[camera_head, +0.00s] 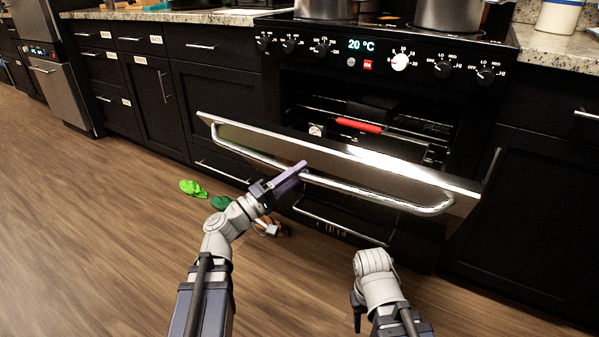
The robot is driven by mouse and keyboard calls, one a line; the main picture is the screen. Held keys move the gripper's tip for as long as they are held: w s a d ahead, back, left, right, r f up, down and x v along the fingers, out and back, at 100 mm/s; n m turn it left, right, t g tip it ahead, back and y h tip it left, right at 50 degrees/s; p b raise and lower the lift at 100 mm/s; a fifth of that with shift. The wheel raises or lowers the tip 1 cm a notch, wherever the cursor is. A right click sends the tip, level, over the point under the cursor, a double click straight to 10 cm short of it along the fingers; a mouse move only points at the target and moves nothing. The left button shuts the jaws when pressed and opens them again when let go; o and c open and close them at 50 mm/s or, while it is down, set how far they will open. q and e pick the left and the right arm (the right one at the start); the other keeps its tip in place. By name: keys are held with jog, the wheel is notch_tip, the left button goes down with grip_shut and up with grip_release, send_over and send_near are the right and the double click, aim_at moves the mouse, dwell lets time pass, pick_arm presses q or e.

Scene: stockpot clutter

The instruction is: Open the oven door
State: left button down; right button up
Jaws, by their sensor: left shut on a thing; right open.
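The oven (290,88) stands at the right of centre under the cooktop. Its door (233,127) is tilted outward at the top, part way open, so the upper cavity shows above it. A long silver bar handle (372,195) runs along the door's outer side. My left gripper (291,177) is shut on this handle near its middle, with its purple fingers over the bar. My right arm shows at the bottom, right of centre, below the door and apart from it. Its gripper fingers cannot be seen.
Inside the oven are racks, a red-handled thing (358,125) and a small round dial (316,131). Pots (450,14) stand on the cooktop. Green items (193,188) lie on the wooden floor left of my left gripper. Dark cabinets flank the oven. The floor at left is clear.

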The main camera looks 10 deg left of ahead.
pick_arm(q)
jog(key=c, duration=0.7)
grip_release()
jog(key=shift+s+f, duration=0.1)
pick_arm(e)
jog(key=shift+f, duration=0.1)
